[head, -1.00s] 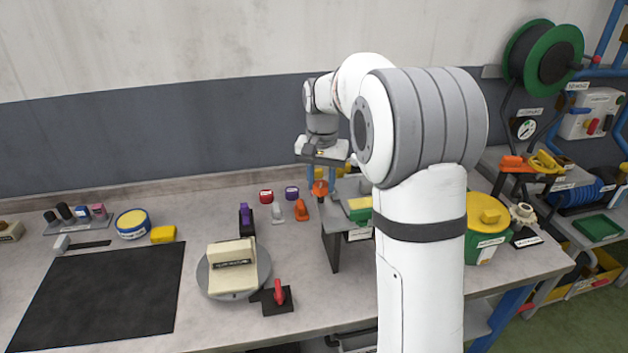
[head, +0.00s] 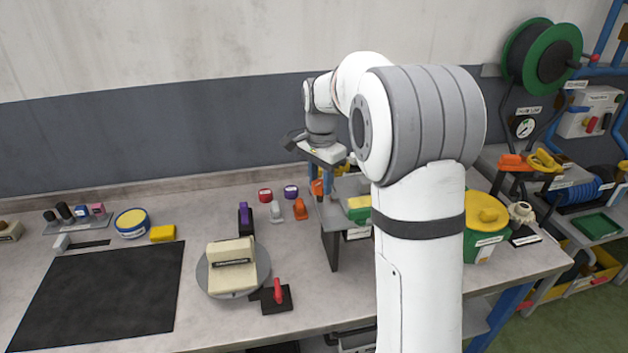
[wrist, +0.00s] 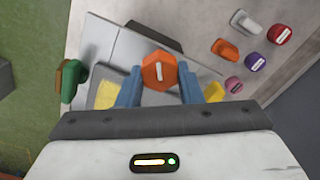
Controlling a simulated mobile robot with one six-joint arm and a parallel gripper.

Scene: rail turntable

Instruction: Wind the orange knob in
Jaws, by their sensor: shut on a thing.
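The orange knob (wrist: 158,71) shows in the wrist view as an orange, many-sided head with a pale bar mark on top. It sits over a grey block or stand (wrist: 115,42). My gripper (wrist: 158,84) has its two blue fingers on either side of the knob, shut on it. In the head view the knob (head: 317,187) is a small orange patch between the blue fingers, partly hidden by my gripper and arm. The knob's shaft is hidden in both views.
A grey and an orange clip-like piece (head: 300,209) and red and purple round caps (head: 291,192) stand left of the stand. A turntable (head: 205,280) holds a beige block, with a red-handled switch (head: 278,296) beside it. A black mat (head: 100,295) lies at left.

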